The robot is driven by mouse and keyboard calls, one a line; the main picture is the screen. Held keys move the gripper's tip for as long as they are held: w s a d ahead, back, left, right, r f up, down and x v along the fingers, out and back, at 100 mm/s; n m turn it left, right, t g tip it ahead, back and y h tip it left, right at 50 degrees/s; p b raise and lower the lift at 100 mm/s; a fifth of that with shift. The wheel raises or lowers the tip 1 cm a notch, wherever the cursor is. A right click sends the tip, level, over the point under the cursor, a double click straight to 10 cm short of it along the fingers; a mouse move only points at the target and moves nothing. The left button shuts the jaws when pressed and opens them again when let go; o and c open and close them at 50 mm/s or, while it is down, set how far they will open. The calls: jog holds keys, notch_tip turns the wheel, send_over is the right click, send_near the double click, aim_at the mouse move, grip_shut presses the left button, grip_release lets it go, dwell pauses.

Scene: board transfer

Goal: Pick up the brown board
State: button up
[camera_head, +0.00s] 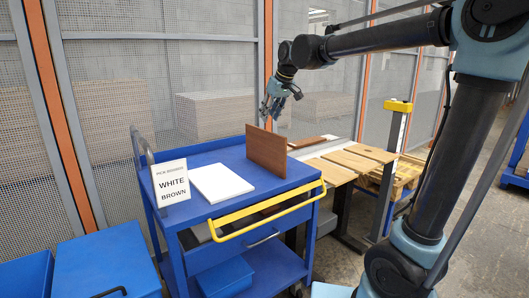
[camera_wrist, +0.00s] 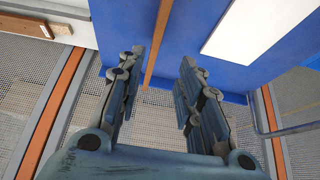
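The brown board (camera_head: 266,151) stands upright on edge on top of the blue cart (camera_head: 195,155). In the wrist view the brown board (camera_wrist: 158,40) shows edge-on as a thin strip, and its near end lies in line with the gap between the fingers, closer to the left finger. My gripper (camera_head: 272,106) is above the cart, above and apart from the board. In the wrist view my gripper (camera_wrist: 156,66) is open with nothing between its fingers.
A white board (camera_head: 222,183) lies flat on the cart beside a sign (camera_head: 170,182) reading WHITE, BROWN. A yellow handle (camera_head: 268,207) runs along the cart's front. To the right, a table (camera_head: 352,160) holds light wooden boards and a brown piece (camera_head: 312,141). Mesh fencing stands behind.

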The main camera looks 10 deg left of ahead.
aim_at(261, 138)
jog(key=shift+w+d+x, duration=0.1)
jog(key=shift+w+x, duration=0.05)
jog(key=shift+x, duration=2.3)
jog(key=shift+w+d+x, duration=0.1)
jog(key=shift+w+x, duration=0.05)
jog(key=shift+x, duration=2.25)
jog(key=shift+w+d+x, duration=0.1)
jog(key=shift+w+x, duration=0.05)
jog(key=shift+x, duration=2.3)
grip_shut()
jog(key=shift+r, duration=0.1)
